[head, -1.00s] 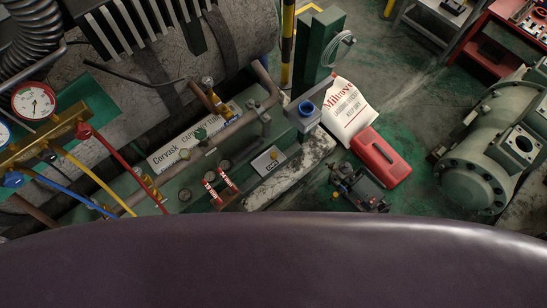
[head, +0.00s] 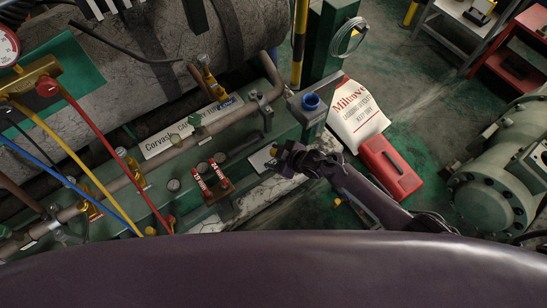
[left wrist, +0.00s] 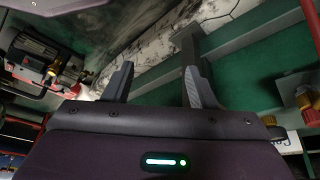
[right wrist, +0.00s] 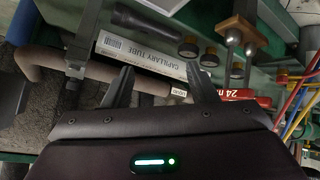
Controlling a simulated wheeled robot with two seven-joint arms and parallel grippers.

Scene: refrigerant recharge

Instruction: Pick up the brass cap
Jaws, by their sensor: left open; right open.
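A small brass-coloured piece (head: 273,151), which looks like the brass cap, sits at a small pale labelled tray (head: 259,160) on the green bench in the head view. My right gripper (head: 280,161) is right beside it and partly covers the tray; I cannot tell whether they touch. In the right wrist view my right gripper (right wrist: 158,80) is open, with nothing held and no clear cap between its fingers. My left gripper (left wrist: 158,82) is open and empty in the left wrist view, over the green frame. It is not visible in the head view.
Red, yellow and blue hoses (head: 75,158) run at left. A white sack (head: 356,114) and red case (head: 389,167) lie on the floor.

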